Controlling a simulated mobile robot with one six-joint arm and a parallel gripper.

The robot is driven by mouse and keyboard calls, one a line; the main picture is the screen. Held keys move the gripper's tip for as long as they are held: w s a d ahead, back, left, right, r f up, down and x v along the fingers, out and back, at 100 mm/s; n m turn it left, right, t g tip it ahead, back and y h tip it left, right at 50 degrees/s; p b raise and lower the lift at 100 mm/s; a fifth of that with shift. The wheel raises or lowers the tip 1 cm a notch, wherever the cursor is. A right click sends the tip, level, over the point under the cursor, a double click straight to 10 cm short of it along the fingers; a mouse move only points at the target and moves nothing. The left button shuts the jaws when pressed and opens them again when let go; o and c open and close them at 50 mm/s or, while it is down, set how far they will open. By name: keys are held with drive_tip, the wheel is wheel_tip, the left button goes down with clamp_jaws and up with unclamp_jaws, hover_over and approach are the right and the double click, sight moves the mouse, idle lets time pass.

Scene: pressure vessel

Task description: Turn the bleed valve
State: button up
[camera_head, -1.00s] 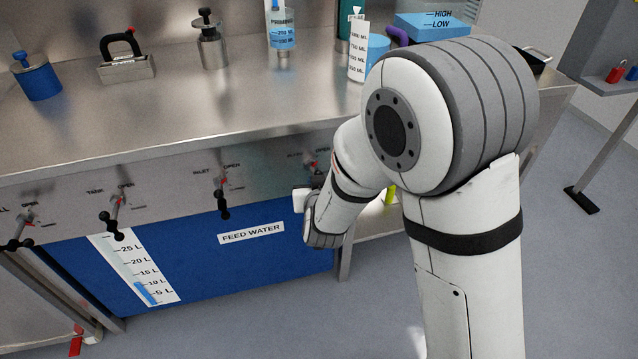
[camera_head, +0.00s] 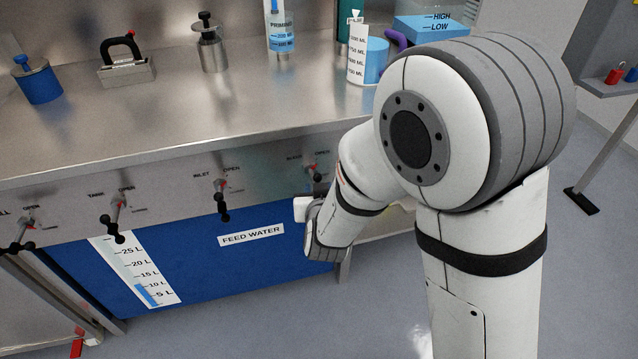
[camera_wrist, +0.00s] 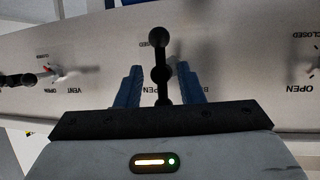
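The bleed valve (camera_head: 312,169) is on the steel panel under the bench edge, at the right of the valve row in the head view, with a red pointer. Its lower part is hidden by my arm. In the wrist view, its black ball-ended handle (camera_wrist: 160,62) stands out between the blue fingers of my gripper (camera_wrist: 158,68). The fingers are apart, with a gap on both sides of the handle. The label behind is mostly covered; a "B" shows. My fingers are hidden in the head view.
Inlet (camera_head: 222,187) and tank (camera_head: 117,205) valves are to the left on the same panel. A vent valve (camera_wrist: 50,72) is at the left in the wrist view. The blue feed water tank (camera_head: 210,260) is below. Several containers stand on the bench (camera_head: 150,125).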

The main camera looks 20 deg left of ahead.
drive_tip(key=v, duration=0.4)
drive_tip(key=shift+r, duration=0.1)
idle(0.3)
drive_tip(key=s+d+r+m+g+h+p, duration=0.15)
drive_tip(key=d+r+g+p, duration=0.35)
drive_tip(key=d+r+p, duration=1)
drive_tip(key=s+d+r+m+g+h+p, duration=0.2)
drive_tip(key=s+d+r+g+h+p, duration=0.1)
drive_tip(key=s+d+r, duration=1)
drive_tip(key=shift+d+m+g+p, duration=0.35)
drive_tip(key=shift+d+g+p, duration=0.5)
drive_tip(key=shift+g, duration=0.25)
drive_tip(key=shift+c, duration=0.4)
